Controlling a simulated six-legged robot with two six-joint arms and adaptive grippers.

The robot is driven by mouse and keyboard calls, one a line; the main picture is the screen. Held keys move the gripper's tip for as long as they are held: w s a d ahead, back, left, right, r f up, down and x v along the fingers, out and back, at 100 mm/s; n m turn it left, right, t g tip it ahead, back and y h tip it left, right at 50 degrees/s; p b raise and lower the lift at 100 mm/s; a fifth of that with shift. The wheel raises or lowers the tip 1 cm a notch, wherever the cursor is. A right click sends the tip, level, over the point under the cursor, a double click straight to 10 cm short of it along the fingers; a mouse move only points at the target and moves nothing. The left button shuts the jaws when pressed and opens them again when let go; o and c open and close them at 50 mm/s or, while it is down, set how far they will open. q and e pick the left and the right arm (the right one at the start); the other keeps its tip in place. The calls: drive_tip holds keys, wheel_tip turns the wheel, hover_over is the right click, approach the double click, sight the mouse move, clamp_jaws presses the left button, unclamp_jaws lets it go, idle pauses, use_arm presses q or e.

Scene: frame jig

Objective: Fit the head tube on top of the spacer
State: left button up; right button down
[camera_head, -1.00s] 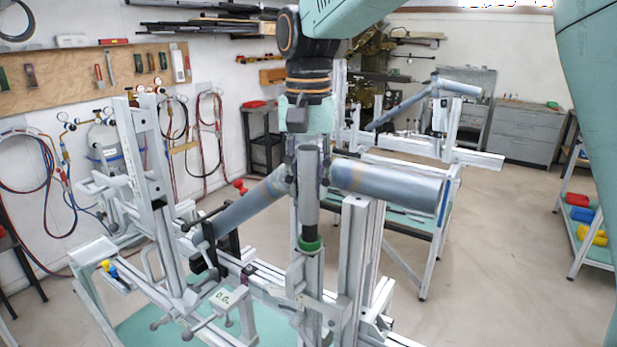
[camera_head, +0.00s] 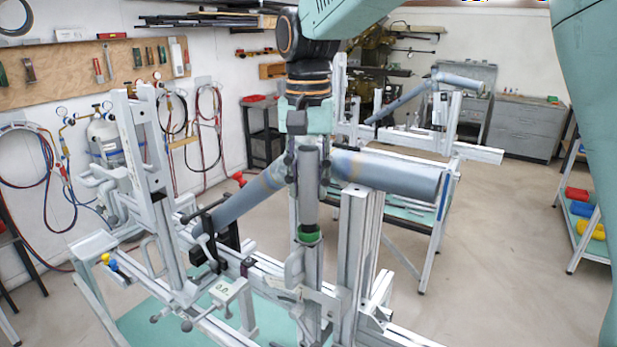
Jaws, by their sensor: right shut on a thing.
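The head tube (camera_head: 309,185) is a grey upright tube in the middle of the head view. My right gripper (camera_head: 308,160) comes down from above and is shut on its upper part, one finger on each side. The spacer (camera_head: 309,234) is a green ring on top of an upright post of the jig. The head tube's lower end is right at the ring and lined up above it. I cannot tell whether it rests on the ring or hovers just over it. My left gripper is out of view.
A large grey tube (camera_head: 385,173) runs right behind the head tube, and a slanted one (camera_head: 245,203) runs lower left. Jig posts (camera_head: 353,255) stand close on the right. Open floor (camera_head: 500,240) lies on the right.

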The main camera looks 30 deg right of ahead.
drive_tip(key=shift+f+b, duration=0.3)
drive_tip(key=shift+f, duration=0.6)
drive_tip(key=c, duration=0.9)
unclamp_jaws()
wheel_tip(320, 180, up, 12)
drive_tip(key=shift+s+f, duration=0.1)
drive_tip(key=shift+s, duration=0.05)
idle(0.4)
